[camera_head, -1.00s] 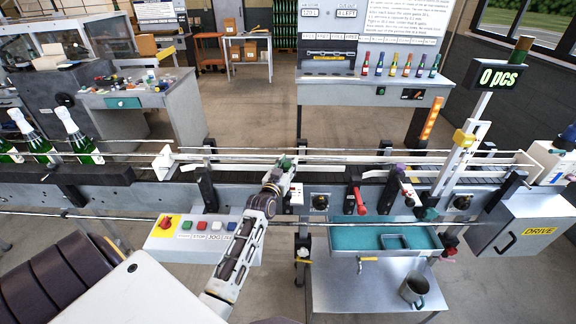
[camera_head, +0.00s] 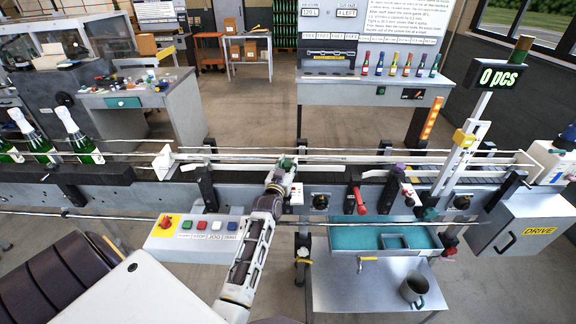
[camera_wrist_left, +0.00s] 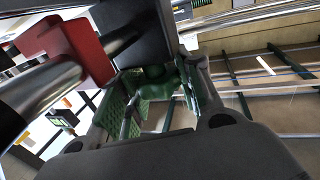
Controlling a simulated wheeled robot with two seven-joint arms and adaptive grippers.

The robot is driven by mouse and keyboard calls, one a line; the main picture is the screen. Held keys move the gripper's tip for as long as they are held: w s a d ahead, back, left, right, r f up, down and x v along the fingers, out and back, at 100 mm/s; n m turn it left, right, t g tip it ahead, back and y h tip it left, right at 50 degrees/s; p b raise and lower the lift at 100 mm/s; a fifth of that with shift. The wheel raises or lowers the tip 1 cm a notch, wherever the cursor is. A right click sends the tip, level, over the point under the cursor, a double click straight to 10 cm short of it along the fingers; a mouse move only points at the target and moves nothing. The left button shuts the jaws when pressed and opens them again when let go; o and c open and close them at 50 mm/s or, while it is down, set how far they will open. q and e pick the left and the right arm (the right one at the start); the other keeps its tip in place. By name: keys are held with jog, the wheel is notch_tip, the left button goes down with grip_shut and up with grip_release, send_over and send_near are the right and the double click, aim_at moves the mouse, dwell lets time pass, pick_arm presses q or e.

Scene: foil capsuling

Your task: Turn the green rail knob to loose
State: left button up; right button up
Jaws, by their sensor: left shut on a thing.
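The green rail knob (camera_head: 287,161) sits on the conveyor's guide rail near the middle of the head view. My left gripper (camera_head: 284,168) reaches up to it from below and covers part of it. In the left wrist view the green knob (camera_wrist_left: 158,75) is between the gripper's green-padded fingers (camera_wrist_left: 152,95), and the gripper is shut on it. The knob's pointer or markings are not readable. My right gripper is not in view.
Dark brackets (camera_head: 206,187) and a red-handled clamp (camera_head: 359,201) stand along the conveyor beside the knob. A button panel (camera_head: 197,243) is at front left. A teal-lined tray (camera_head: 355,237) is at front right. Bottles (camera_head: 79,137) stand on the belt at left.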

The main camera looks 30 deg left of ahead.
aim_at(286, 168)
pick_arm(q)
jog(key=o, duration=1.1)
jog(key=shift+c, duration=0.2)
jog(key=shift+v, duration=3.75)
